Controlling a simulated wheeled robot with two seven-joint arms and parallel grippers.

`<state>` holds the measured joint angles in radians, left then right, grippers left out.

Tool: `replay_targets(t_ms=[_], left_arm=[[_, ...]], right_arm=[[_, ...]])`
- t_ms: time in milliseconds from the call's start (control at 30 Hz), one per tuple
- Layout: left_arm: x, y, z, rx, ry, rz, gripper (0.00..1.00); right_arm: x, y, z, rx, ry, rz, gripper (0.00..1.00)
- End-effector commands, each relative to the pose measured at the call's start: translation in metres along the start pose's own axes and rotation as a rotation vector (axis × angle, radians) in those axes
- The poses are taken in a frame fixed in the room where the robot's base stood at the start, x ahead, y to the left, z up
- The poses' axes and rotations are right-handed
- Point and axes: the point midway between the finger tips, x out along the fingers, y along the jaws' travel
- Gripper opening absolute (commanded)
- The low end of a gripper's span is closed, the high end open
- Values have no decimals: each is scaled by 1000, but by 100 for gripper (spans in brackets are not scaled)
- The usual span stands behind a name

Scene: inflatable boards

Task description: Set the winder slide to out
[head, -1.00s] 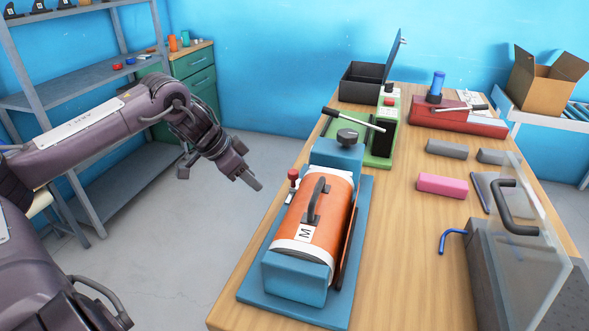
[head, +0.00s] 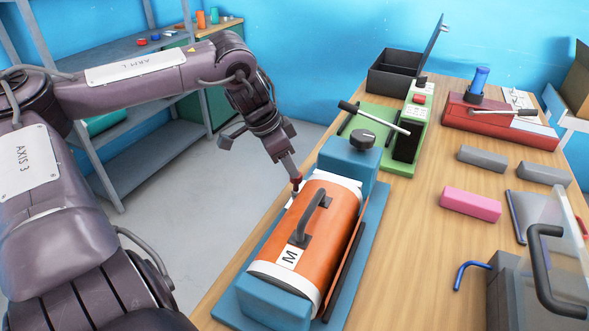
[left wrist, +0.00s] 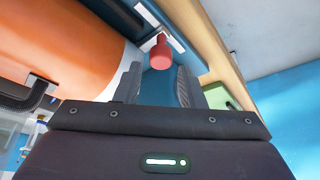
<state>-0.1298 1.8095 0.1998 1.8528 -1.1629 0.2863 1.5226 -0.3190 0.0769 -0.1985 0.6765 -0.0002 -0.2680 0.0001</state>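The winder has an orange drum (head: 320,225) marked M, with a dark handle, on a blue base (head: 262,305). The slide's red knob (head: 297,184) is at the winder's left side, by a white strip; it also shows in the left wrist view (left wrist: 162,54). My left gripper (head: 291,168) points down at the knob. In the left wrist view the fingers (left wrist: 160,78) are apart, with the knob at the gap between their tips. I cannot tell whether they touch it. The slide's markings are not readable. My right gripper is not in view.
A green device (head: 415,125) with a lever and a black open box (head: 388,82) stand behind the winder. A pink block (head: 470,204), grey blocks (head: 482,159) and a clear-lidded grey box (head: 505,285) are to the right. Bare wood lies between.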

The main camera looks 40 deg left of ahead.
Motion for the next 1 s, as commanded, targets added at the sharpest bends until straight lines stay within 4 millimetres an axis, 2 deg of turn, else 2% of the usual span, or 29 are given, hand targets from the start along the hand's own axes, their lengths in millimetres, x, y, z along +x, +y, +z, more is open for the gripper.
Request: replay_targets(t_ms=[133, 300, 500, 667, 933, 1000], left_arm=[[20, 0, 1, 1, -5, 0, 36], [32, 0, 1, 0, -2, 1, 36], [35, 0, 0, 0, 0, 0, 36], [35, 0, 0, 0, 1, 0, 36], [34, 0, 0, 0, 1, 0, 1], [34, 0, 0, 0, 1, 0, 0]], right_arm=[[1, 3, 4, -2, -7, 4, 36], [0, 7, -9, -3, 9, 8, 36], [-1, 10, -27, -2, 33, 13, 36], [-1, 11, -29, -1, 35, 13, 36], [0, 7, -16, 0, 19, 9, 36], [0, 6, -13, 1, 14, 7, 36]])
